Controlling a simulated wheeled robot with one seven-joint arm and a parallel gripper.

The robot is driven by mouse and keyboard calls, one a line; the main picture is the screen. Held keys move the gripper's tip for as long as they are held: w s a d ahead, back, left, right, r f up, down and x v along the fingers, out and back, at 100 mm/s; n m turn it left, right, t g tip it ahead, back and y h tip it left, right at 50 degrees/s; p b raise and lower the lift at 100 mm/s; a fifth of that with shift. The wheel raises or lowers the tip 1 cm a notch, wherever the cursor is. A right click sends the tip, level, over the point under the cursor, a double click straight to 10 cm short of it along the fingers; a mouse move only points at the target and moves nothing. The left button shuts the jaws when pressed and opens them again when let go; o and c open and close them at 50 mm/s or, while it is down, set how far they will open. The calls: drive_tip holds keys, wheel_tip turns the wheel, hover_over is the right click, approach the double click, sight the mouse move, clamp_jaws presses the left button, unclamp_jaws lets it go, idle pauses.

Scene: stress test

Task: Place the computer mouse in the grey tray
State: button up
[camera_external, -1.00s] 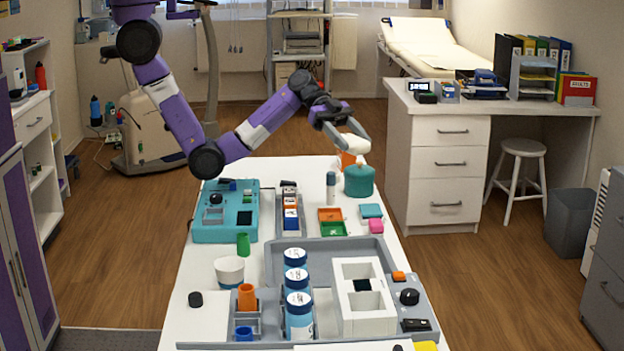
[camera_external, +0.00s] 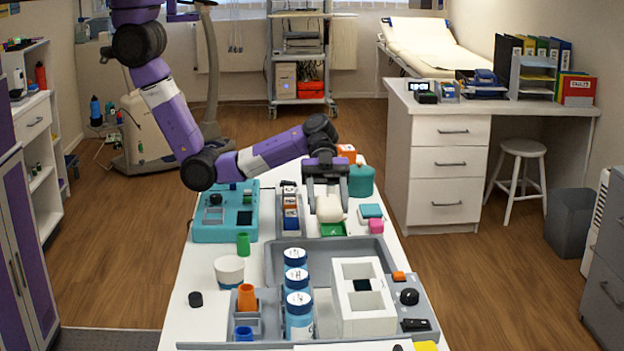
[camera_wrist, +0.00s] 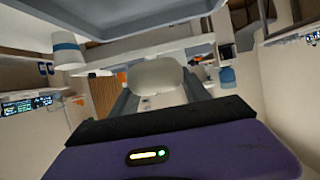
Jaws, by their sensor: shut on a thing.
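The computer mouse (camera_external: 330,208) is white and rounded. In the wrist view the mouse (camera_wrist: 158,73) sits between the two fingers of my gripper (camera_wrist: 160,88). The grey tray lies beyond the blue-white bottles and the white block, which hide part of it. The bare part of its floor that shows is clear.
Three blue-white bottles (camera_external: 299,302) and a white block with openings (camera_external: 363,298) stand at the tray's near side. A green tray (camera_external: 334,229) lies just under the mouse.

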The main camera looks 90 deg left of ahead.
sight(328, 265)
wheel_tip(328, 265, down, 13)
drive_tip(key=shift+r, duration=0.1)
idle(0.3)
drive_tip(key=shift+f, duration=0.2)
drive_tip(key=o, duration=1.4)
drive_tip(key=shift+r, duration=0.15)
drive_tip(key=shift+a+r+p, duration=0.15)
drive_tip(key=shift+p, duration=0.15)
drive_tip(key=b+v, duration=0.1)
drive_tip(key=v, duration=1)
drive_tip(key=shift+a+b, duration=0.3)
drive_tip(key=shift+a, duration=0.1)
